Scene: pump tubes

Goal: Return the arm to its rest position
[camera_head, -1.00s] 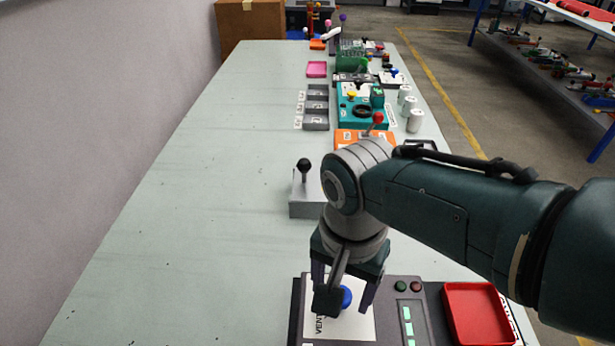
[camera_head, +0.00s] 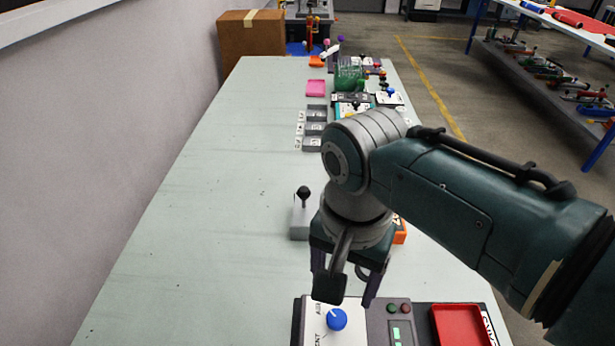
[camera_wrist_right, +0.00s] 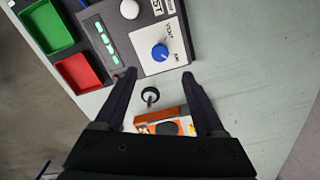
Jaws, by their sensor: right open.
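My right gripper (camera_head: 345,290) hangs pointing down over the long pale table, behind the blue knob (camera_head: 337,319) of the grey control panel (camera_head: 376,325). Its fingers are apart with nothing between them. In the right wrist view, the open right gripper (camera_wrist_right: 158,80) shows both dark fingers, with the blue knob (camera_wrist_right: 160,52) beyond the tips and apart from them. A black-knobbed lever (camera_wrist_right: 150,95) and an orange box (camera_wrist_right: 160,122) show between the fingers, at table level. My left gripper is not in view.
A grey block with a black-knobbed lever (camera_head: 303,195) stands just left of my right arm. A red tray (camera_head: 462,326) sits on the panel's right. Grey bins (camera_head: 314,130) and a pink tray (camera_head: 316,88) lie farther back. The table's left side is clear.

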